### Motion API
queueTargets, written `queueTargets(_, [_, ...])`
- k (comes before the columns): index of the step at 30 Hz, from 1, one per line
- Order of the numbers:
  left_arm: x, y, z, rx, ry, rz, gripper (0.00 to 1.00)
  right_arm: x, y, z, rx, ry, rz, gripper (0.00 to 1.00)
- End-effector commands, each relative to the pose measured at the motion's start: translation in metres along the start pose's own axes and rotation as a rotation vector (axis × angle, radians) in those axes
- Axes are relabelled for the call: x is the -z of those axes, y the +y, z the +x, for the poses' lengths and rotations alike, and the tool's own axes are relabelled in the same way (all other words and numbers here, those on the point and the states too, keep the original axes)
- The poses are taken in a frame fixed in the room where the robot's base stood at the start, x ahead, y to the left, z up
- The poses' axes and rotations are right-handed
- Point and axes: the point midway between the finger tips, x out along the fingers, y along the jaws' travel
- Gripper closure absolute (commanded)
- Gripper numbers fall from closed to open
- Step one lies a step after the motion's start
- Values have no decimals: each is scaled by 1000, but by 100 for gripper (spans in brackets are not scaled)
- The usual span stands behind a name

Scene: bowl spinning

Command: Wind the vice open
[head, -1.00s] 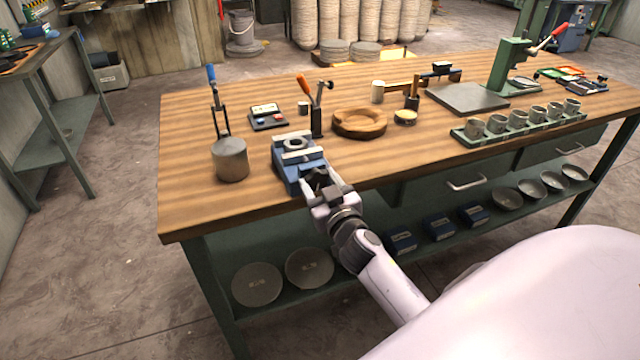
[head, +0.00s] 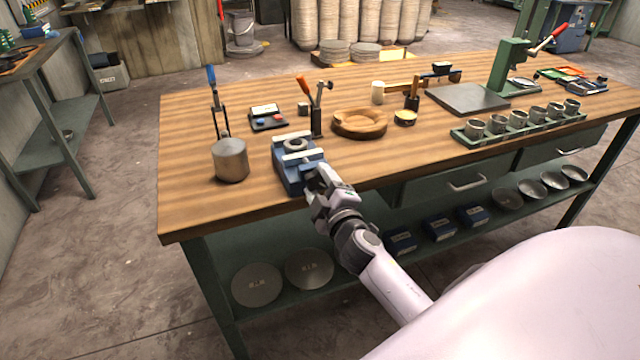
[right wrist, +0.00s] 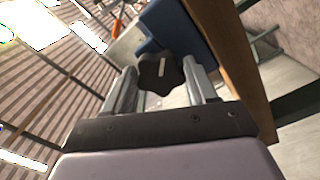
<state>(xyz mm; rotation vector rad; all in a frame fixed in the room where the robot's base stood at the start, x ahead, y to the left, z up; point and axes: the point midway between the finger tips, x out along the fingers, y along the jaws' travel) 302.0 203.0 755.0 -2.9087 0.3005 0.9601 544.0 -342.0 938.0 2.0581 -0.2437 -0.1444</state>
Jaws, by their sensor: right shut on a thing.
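A blue vice (head: 290,175) with pale jaws stands at the front edge of the wooden bench. A grey ring-shaped piece (head: 296,145) sits between its jaws. My right gripper (head: 318,180) is at the front end of the vice, below its jaws. In the right wrist view a dark lobed knob (right wrist: 160,73) with a pale mark lies between the fingers of my right gripper (right wrist: 165,82), which is shut on it. The blue vice body (right wrist: 180,30) shows behind the knob. My left gripper is in neither view.
A grey metal cylinder (head: 230,160) stands left of the vice on the bench (head: 190,200). A tray of cups (head: 520,124) is at right. Drawer handles (head: 467,183) project from the bench front.

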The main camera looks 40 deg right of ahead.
Motion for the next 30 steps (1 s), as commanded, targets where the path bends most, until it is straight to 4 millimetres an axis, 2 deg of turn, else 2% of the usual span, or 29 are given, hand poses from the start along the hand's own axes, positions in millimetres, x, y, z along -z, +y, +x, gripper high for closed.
queueTargets(30, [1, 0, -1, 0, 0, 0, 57, -1, 0, 0, 3, -1, -970, 74])
